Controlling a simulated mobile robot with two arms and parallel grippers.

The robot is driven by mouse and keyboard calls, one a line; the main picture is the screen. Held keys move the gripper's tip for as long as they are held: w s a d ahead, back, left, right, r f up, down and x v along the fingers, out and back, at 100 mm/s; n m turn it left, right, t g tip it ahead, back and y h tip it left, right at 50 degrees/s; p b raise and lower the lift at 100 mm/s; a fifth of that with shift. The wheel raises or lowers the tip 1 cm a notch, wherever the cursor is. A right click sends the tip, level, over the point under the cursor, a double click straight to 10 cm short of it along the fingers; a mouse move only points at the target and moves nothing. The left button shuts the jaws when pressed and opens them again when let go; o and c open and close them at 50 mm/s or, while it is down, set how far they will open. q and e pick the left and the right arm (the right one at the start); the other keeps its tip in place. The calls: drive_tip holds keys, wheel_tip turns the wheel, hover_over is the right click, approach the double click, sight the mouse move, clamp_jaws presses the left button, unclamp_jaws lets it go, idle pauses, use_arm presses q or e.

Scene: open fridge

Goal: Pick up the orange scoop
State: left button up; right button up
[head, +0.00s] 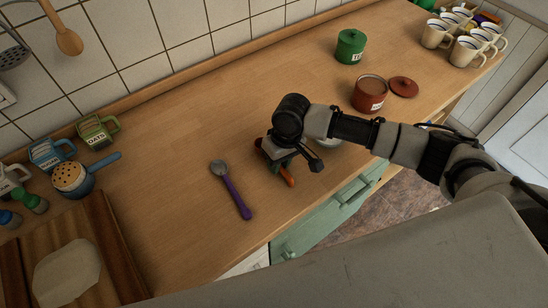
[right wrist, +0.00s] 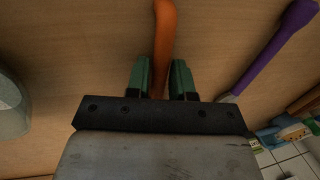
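The orange scoop lies by the counter's front edge. Its orange handle (head: 289,178) sticks out below my right gripper (head: 282,160) in the head view, and a dark red part shows on the far side. My gripper hides the middle of it. My left gripper is not in view.
A purple-handled scoop (head: 232,190) lies to the left on the wooden counter (head: 170,180); it also shows in the right wrist view (right wrist: 275,45). A pale bowl (head: 330,143) is partly behind my arm. A red canister (head: 369,94) and green canister (head: 350,46) stand farther back.

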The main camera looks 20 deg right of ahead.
clamp_jaws()
drive_tip(key=shift+r, duration=0.55)
wheel_tip(320, 180, up, 3)
drive_tip(key=shift+w+f+b, duration=0.1)
drive_tip(key=shift+b, duration=0.45)
drive_tip(key=d+r+b, duration=0.2)
drive_tip(key=d+r, duration=0.5)
drive_tip(key=d, duration=0.4)
drive_tip(key=shift+w+d, duration=0.15)
drive_tip(key=shift+d, duration=0.25)
